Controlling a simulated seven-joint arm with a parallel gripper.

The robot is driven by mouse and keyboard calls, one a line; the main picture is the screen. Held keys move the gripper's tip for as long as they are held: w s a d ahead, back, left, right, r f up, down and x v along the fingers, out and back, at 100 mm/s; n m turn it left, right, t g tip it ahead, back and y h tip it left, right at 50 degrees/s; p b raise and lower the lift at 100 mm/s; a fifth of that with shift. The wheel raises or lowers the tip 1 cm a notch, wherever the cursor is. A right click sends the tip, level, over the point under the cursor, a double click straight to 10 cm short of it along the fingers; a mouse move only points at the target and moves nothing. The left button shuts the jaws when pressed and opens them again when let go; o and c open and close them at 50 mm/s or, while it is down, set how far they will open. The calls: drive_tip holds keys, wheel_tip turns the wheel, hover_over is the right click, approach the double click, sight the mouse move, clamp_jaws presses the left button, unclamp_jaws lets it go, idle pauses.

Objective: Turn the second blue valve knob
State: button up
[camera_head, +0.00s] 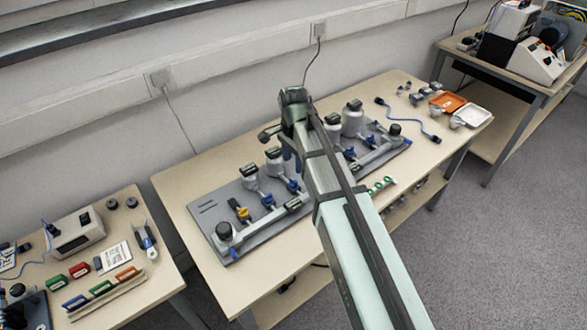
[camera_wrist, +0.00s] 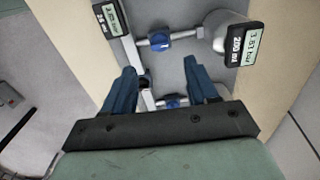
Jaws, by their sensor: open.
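A grey board (camera_head: 205,212) on the middle table carries a row of valves on pipes. A yellow knob (camera_head: 240,211) is nearest the left end, followed by one blue knob (camera_head: 268,201) and another blue knob (camera_head: 293,186). Two more blue knobs (camera_head: 349,153) (camera_head: 367,141) show right of my arm. My arm hides the middle of the row. In the wrist view my gripper (camera_wrist: 160,64) is open, its blue fingers apart over the board. One blue knob (camera_wrist: 171,103) shows between the fingers near the palm; another (camera_wrist: 160,42) lies beyond the fingertips. I cannot tell whether the fingers touch anything.
Metal canisters with dark gauges (camera_head: 352,118) stand along the board's back edge. A blue cable (camera_head: 410,122) and an orange tray (camera_head: 447,102) lie at the table's right. A side table (camera_head: 120,290) holds tools.

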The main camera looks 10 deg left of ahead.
drive_tip(key=shift+r, duration=2.75)
drive_tip(key=shift+d, duration=0.1)
